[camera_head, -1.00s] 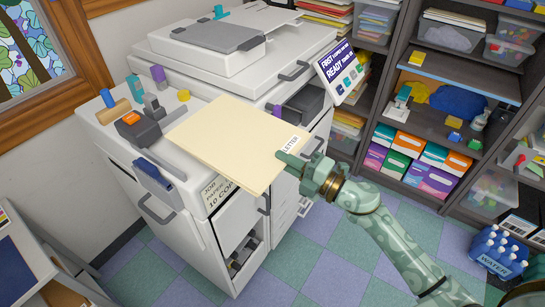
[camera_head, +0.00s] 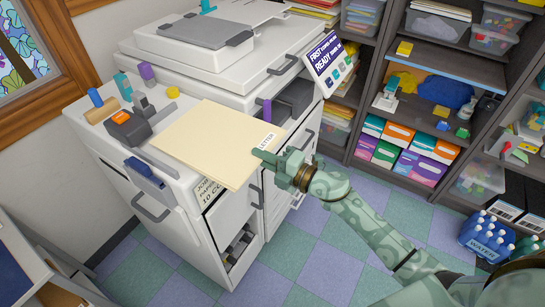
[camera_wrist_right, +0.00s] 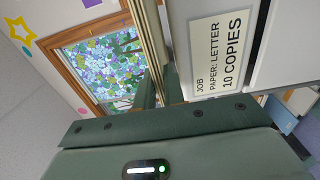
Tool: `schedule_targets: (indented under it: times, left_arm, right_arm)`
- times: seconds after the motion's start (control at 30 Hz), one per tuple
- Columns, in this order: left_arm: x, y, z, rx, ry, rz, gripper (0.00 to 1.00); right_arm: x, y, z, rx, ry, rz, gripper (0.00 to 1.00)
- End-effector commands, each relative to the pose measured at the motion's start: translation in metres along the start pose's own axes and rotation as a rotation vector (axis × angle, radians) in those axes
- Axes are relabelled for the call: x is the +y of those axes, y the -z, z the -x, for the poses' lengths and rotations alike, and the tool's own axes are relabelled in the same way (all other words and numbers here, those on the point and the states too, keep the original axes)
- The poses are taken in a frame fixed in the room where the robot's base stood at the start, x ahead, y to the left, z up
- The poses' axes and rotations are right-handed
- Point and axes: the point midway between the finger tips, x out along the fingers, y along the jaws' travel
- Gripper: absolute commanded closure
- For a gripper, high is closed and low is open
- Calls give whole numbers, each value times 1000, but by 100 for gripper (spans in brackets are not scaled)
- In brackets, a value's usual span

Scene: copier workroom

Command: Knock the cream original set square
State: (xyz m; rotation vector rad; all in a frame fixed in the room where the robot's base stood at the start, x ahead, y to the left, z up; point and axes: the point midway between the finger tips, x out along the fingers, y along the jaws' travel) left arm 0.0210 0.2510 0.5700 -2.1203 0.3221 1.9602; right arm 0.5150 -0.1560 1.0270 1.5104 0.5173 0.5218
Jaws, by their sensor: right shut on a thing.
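The cream original (camera_head: 215,143) is a flat, squared-looking stack of cream sheets with a small white LETTER label at its right corner. My right gripper (camera_head: 265,158) is shut on that corner. The stack reaches left over the right part of the white cabinet top (camera_head: 185,106); I cannot tell whether it touches it. In the right wrist view the stack (camera_wrist_right: 150,45) shows edge-on as a narrow cream band running down to the green gripper. My left gripper is not in view.
The copier (camera_head: 205,55) stands behind, with a tilted READY panel (camera_head: 330,62).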

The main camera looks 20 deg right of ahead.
Motion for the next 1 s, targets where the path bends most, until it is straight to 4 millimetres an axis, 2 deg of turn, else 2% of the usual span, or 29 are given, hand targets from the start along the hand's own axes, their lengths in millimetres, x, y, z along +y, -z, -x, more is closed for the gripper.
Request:
schedule_targets:
  times: [0.1,0.3,0.63,0.67,0.73,1.0]
  left_arm:
    - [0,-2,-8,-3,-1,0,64]
    - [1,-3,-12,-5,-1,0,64]
    - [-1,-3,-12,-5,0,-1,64]
    - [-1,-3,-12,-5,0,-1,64]
    - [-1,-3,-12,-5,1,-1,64]
    - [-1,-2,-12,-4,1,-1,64]
  right_arm:
    - [-7,0,-11,-1,-3,1,100]
    - [-12,1,-20,-1,-4,1,100]
    - [-12,2,-22,0,-4,1,100]
    - [-12,2,-22,0,-4,1,84]
    - [-12,2,-22,0,-4,1,64]
    - [-15,2,-21,-1,1,1,64]
